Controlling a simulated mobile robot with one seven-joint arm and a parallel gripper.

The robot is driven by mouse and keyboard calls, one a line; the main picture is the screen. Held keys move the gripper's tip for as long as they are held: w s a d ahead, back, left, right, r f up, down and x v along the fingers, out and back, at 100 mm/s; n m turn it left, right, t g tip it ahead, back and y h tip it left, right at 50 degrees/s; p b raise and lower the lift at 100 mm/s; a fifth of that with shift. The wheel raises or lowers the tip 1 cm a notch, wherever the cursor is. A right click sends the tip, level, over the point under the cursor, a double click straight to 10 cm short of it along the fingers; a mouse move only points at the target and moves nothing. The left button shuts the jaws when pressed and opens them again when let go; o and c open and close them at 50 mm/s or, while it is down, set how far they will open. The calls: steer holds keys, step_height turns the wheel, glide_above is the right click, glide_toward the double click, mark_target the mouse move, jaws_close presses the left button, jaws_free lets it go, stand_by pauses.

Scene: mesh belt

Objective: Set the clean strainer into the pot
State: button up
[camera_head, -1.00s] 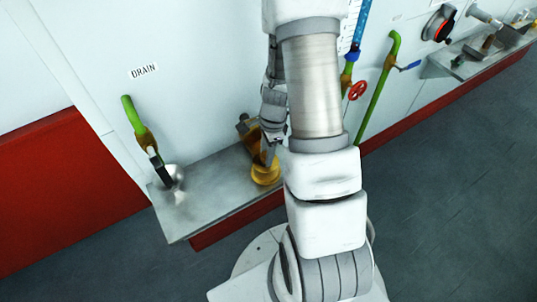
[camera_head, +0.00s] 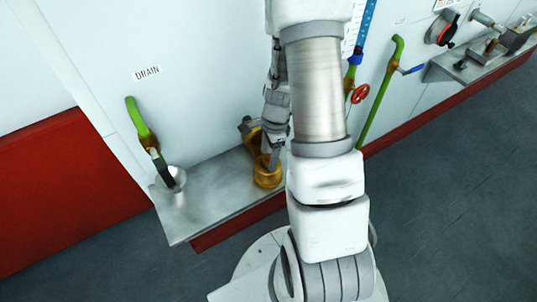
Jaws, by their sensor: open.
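A brass-yellow round pot (camera_head: 267,180) stands on the metal shelf, just left of my arm. My gripper (camera_head: 271,160) points down right over the pot's mouth, its fingertips at or just inside the rim; I cannot tell whether they touch it. The gripper is open. A larger brass fitting (camera_head: 252,136) sits behind it against the wall, partly hidden by the gripper. I cannot make out a separate strainer; it may be inside the pot or hidden behind the gripper and arm.
The metal shelf (camera_head: 215,200) is bare between the pot and a grey funnel (camera_head: 172,181) under the green drain pipe (camera_head: 137,118). Right of my arm are a red handwheel (camera_head: 360,94), a green pipe (camera_head: 378,95) with a blue lever, and a second shelf (camera_head: 470,70) with parts.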

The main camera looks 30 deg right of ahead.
step_height(320, 180, up, 12)
steer(key=d, duration=0.1)
steer(key=s+a+r+n+t, duration=0.1)
steer(key=s+a+r+n, duration=0.3)
steer(key=r+n, duration=0.2)
steer(key=s+a+r+n+t+h, duration=0.1)
steer(key=s+a+r+n+t, duration=0.1)
steer(key=s+a+r+n, duration=0.2)
steer(key=s+a+r+n+t, duration=0.2)
steer(key=s+a+r+n, duration=0.2)
steer(key=r+n, duration=0.5)
steer(key=shift+s+r+n, duration=0.15)
steer(key=shift+r+n, duration=0.25)
steer(key=shift+r, duration=0.4)
